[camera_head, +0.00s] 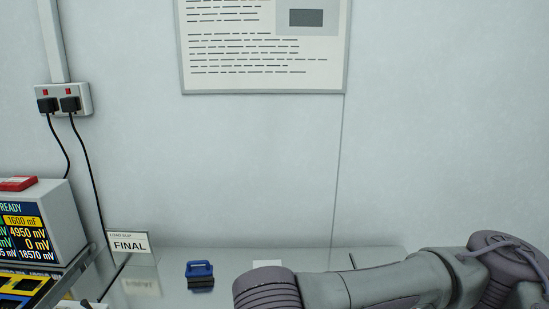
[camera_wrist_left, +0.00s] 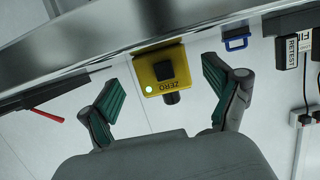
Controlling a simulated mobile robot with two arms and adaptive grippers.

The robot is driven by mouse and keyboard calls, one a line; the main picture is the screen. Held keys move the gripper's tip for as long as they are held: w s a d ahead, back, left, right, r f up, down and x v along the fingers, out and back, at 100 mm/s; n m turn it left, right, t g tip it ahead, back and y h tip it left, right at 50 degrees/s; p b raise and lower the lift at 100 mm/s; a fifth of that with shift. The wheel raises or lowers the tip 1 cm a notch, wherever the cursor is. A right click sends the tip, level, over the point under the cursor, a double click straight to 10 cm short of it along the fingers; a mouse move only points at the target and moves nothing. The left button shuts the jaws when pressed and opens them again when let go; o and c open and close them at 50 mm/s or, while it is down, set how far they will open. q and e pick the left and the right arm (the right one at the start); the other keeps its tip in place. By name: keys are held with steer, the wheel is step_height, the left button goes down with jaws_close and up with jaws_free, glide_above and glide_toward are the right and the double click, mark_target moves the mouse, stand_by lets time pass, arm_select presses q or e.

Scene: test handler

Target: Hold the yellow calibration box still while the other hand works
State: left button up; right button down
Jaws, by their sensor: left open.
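The yellow calibration box (camera_wrist_left: 148,72) shows in the left wrist view, with a black square part on its face, the word ZERO upside down, a dark knob and a lit pale-green spot at one corner. It is at the edge of a grey metallic surface. My left gripper (camera_wrist_left: 160,72) is open, its green-padded fingers on either side of the box with visible gaps. I cannot tell how far ahead the box is. In the head view, the box and left gripper do not show. An arm of mine comes in from the right there; its gripper is out of view.
A blue-handled item (camera_head: 200,270) stands on the bench near a FINAL card (camera_head: 128,243). A monitor (camera_head: 40,225) is at the left. A wall socket (camera_head: 62,100) has hanging cables. A red lever (camera_wrist_left: 48,115) shows in the left wrist view.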

arm_select(q)
steer(key=shift+v, duration=1.15)
steer(key=shift+o, duration=1.1)
steer(key=shift+s, duration=0.1)
